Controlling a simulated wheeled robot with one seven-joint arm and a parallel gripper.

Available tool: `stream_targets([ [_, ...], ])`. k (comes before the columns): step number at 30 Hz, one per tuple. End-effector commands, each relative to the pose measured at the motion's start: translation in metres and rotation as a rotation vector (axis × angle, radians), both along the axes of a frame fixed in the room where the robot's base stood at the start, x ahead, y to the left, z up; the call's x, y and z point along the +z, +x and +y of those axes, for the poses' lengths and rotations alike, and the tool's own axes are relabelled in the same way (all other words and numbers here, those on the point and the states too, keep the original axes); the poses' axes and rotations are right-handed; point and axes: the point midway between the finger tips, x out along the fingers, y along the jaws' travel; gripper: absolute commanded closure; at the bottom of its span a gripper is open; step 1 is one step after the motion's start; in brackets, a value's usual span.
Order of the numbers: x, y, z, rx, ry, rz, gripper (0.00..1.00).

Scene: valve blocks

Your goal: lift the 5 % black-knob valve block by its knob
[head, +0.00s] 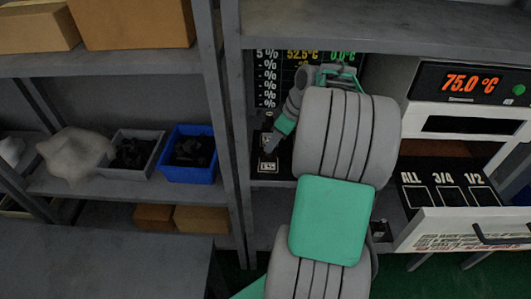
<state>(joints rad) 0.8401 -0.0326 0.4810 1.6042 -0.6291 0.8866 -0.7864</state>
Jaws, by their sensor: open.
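My arm fills the middle of the head view, and my gripper (270,146) points down and left at the shelf in front of the display board. The gripper is open. Just below its tips is a black item (268,165) with a small white label, on the shelf; I cannot tell whether they touch. A small dark block (379,232) with a grey top sits at the lower right of my arm. No knob shows clearly, and I cannot tell which block is the 5 % one. My arm hides much of the shelf.
A display board (267,80) with a "5 %" row stands behind the gripper. At right is an oven-like unit (468,84) reading 75.0 °C, above a drawer (462,225) marked ALL, 3/4, 1/2. A shelf post (222,120), blue bin (188,172) and grey bin (118,172) are left.

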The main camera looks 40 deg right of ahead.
Motion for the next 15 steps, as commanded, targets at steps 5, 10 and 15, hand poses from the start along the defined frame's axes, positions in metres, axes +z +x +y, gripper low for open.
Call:
stream_targets([
  [5, -0.023, 0.012, 0.007, 0.002, 0.002, 0.003, 0.48],
  [10, -0.048, 0.022, 0.01, 0.0, 0.0, 0.002, 0.48],
  [15, -0.052, 0.023, 0.009, -0.003, -0.003, 0.0, 0.48],
])
